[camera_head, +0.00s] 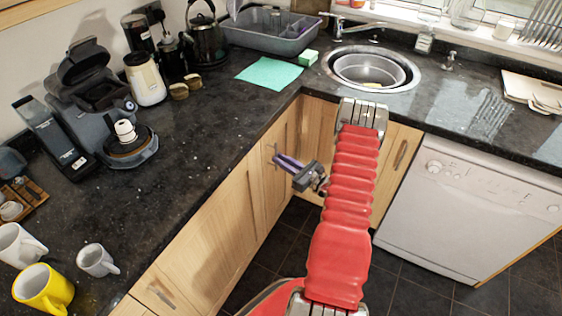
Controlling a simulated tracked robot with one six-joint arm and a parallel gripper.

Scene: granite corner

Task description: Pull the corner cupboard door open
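The corner cupboard's wooden doors (286,140) meet under the counter's inner corner and look closed. A metal handle (274,151) shows on the left-hand run near the corner. My gripper (278,160) has purple fingers that point left, at or just in front of this handle. Whether the fingers touch it or lie around it I cannot tell, and the gap between them is too small to judge. My red arm covers part of the cupboard fronts right of the corner. Another wooden door with a handle (400,153) stands right of the arm.
A white dishwasher (470,205) stands at the right. The dark tiled floor (420,290) in front is clear. Above, the black counter (205,130) holds a coffee machine (95,90), mugs (45,290), a teal cloth (270,73) and a round sink (340,80).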

